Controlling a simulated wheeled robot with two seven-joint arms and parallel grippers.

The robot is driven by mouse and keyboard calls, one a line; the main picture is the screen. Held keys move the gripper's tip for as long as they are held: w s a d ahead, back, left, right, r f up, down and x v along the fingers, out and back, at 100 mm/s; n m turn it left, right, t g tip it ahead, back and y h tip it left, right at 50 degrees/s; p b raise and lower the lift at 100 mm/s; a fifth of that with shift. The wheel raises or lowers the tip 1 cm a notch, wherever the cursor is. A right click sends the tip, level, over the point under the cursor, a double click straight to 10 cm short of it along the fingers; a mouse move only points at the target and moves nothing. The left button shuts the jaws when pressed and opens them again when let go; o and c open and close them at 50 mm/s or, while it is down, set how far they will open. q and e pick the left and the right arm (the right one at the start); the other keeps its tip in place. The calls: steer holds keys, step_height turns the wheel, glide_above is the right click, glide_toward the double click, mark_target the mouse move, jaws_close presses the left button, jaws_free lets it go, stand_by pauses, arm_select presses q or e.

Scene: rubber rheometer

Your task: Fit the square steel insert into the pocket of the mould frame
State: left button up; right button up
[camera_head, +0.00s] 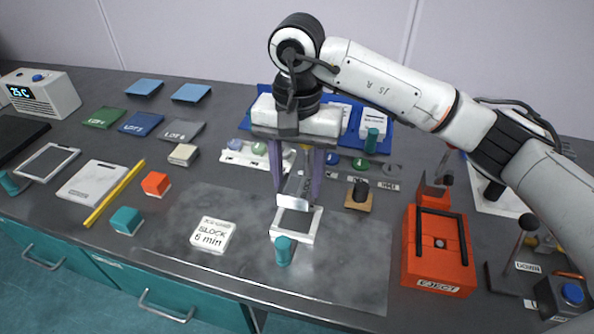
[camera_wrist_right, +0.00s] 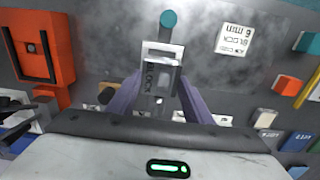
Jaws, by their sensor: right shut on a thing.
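My right gripper (camera_head: 297,194) is shut on the square steel insert (camera_head: 293,203), which hangs tilted between its purple fingers. The mould frame (camera_head: 317,225) is a pale square frame with a dark pocket and a teal knob at its near side. It lies on the grey mat just below and in front of the insert. The insert overlaps its far edge in the picture; I cannot tell whether they touch. In the right wrist view the insert (camera_wrist_right: 161,78) shows between the fingers, with the frame (camera_wrist_right: 163,47) beyond it. My left gripper is not in view.
A white "BLOCK 6 min" tile (camera_head: 213,235) lies left of the frame. A red-orange box (camera_head: 437,272) stands to the right, and a small wooden stand with a black knob (camera_head: 359,194) behind right. A yellow bar (camera_head: 115,192) lies farther left.

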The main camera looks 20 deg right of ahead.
mark_target(299, 182)
steer(key=shift+w+d, duration=0.15)
steer(key=shift+w, duration=0.1)
steer(key=shift+f+b, duration=0.6)
steer(key=shift+f, duration=0.3)
step_height(299, 182, down, 3)
steer(key=shift+d+r+b, duration=0.1)
steer(key=shift+r+b, duration=0.05)
steer(key=shift+b, duration=0.5)
steer(key=shift+f, duration=0.6)
steer(key=shift+s+b, duration=0.1)
steer(key=shift+b, duration=0.9)
steer(key=shift+f+b, duration=1.1)
steer(key=shift+f, duration=0.1)
steer(key=o, duration=1.5)
